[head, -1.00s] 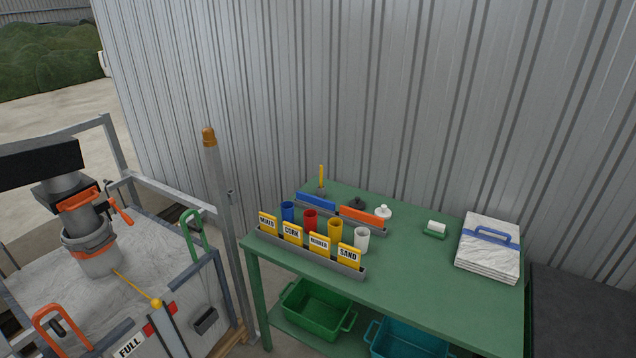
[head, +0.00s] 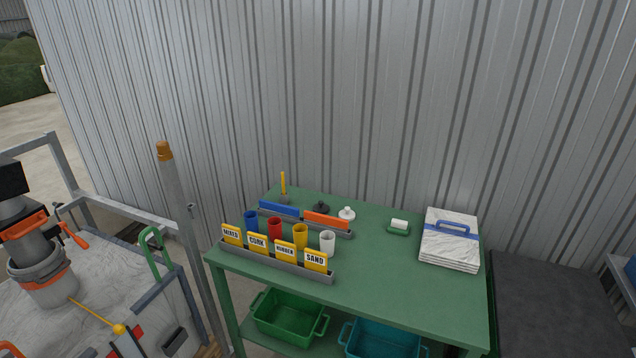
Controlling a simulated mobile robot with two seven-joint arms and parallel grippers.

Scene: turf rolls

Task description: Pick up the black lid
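The black lid (head: 321,207) is a small dark knobbed disc on the green table (head: 385,283), toward its back edge. It sits behind the rack that holds the blue and orange blocks, and its front is partly hidden by them. A white lid (head: 347,213) of similar shape lies just to its right. Neither of my grippers shows in the head view.
Blue (head: 251,221), red (head: 275,228), yellow (head: 300,236) and white (head: 327,242) cups stand behind a row of yellow label cards (head: 285,250). A stack of white sheets (head: 450,241) lies at right. A grey post (head: 187,225) stands at the table's left. The table's front right is clear.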

